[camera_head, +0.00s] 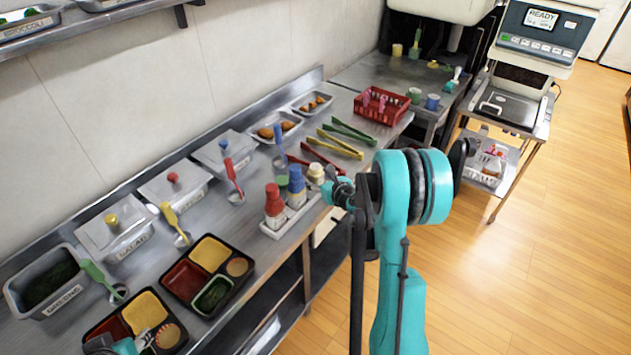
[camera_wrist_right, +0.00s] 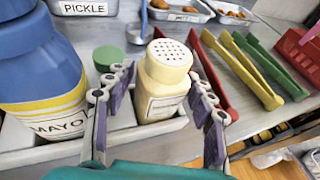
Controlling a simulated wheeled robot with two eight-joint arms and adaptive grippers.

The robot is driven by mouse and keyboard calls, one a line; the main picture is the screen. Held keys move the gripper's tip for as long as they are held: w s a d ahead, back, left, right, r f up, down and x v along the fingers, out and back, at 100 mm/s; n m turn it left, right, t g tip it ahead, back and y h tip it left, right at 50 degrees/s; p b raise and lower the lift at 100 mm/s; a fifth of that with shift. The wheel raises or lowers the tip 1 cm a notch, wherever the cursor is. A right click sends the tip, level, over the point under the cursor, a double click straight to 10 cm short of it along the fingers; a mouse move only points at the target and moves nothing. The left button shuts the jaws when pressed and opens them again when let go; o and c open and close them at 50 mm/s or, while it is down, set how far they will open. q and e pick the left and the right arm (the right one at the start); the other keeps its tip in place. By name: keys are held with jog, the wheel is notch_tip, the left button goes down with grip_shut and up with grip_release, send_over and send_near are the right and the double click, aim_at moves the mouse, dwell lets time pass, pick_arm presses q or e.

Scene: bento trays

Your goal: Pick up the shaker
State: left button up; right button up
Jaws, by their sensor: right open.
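The shaker (camera_wrist_right: 162,88) is a cream bottle with a perforated white top and a label. It stands upright in the white caddy (camera_wrist_right: 40,152), and its top shows in the head view (camera_head: 316,171). My right gripper (camera_wrist_right: 160,78) is open, with one finger on each side of the shaker; I cannot tell whether they touch it. In the head view my right gripper (camera_head: 335,190) is at the caddy's right end. Part of my left gripper (camera_head: 118,346) shows at the bottom left edge; its jaw state is unclear.
A blue-capped mayo bottle (camera_wrist_right: 40,70) stands left of the shaker, with a red-capped bottle (camera_head: 275,205) beyond it. A green lid (camera_wrist_right: 110,58) is behind. Red tongs (camera_wrist_right: 215,75) lie close by on the right. Bento trays (camera_head: 208,275) sit nearer on the counter.

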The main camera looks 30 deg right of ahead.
aim_at(316, 166)
jog(key=c, duration=1)
jog(key=shift+r, duration=0.3)
notch_tip(316, 166, up, 4)
jog(key=shift+f+p, duration=0.15)
jog(key=shift+p, duration=1.05)
jog(key=s+d+r+p, duration=0.1)
jog(key=s+r, duration=0.1)
jog(key=s, duration=0.1)
jog(key=s+d+r+p, duration=0.1)
jog(key=s+d+r, duration=0.1)
jog(key=s, duration=0.2)
jog(key=s+d+r+p, duration=0.1)
jog(key=s+r, duration=0.1)
jog(key=s, duration=0.1)
jog(key=shift+s+d+r+p, duration=0.3)
jog(key=shift+s+r+p, duration=0.05)
jog(key=shift+s, duration=0.05)
jog(key=o, duration=0.6)
jog(key=shift+c, duration=0.2)
